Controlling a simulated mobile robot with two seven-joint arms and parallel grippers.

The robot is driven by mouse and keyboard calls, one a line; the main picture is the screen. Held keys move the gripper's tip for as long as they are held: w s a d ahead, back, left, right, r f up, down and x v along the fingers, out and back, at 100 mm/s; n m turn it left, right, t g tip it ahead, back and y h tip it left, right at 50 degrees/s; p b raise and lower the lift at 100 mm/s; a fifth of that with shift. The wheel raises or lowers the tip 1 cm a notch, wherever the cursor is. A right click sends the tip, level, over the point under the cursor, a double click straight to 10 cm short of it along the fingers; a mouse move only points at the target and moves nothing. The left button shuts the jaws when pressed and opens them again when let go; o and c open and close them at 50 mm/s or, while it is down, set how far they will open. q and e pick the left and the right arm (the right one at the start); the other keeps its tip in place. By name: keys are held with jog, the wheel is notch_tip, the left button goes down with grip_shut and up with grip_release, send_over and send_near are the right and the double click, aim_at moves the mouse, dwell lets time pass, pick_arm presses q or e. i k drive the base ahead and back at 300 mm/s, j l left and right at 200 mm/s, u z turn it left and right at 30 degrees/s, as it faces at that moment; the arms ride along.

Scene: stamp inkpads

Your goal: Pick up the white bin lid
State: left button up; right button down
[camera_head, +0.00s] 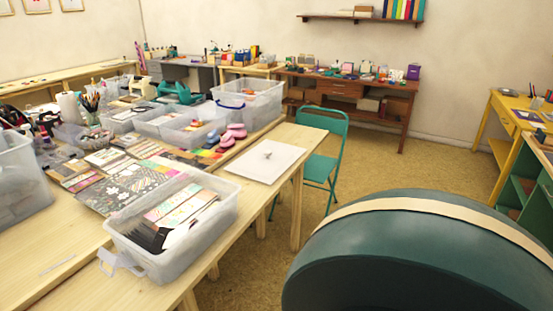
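A flat white rectangular panel (265,162), which looks like the white bin lid, lies on the light wooden table (305,136) near its right edge. A small greyish item (268,155) rests on top of it. Neither of my grippers is in view.
A clear bin (222,208) of papers stands at the table's front, and another clear bin (262,103) stands behind the panel. Pink stampers (232,137) lie to its left. A green folding chair (325,150) stands beside the table. A large dark green rounded object (420,255) fills the lower right.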

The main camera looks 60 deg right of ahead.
aim_at(265, 162)
jog(key=z, duration=1.85)
jog(key=i+l+u, duration=0.1)
jog(key=i+l, duration=0.85)
jog(key=l, duration=0.2)
jog(key=u, duration=0.05)
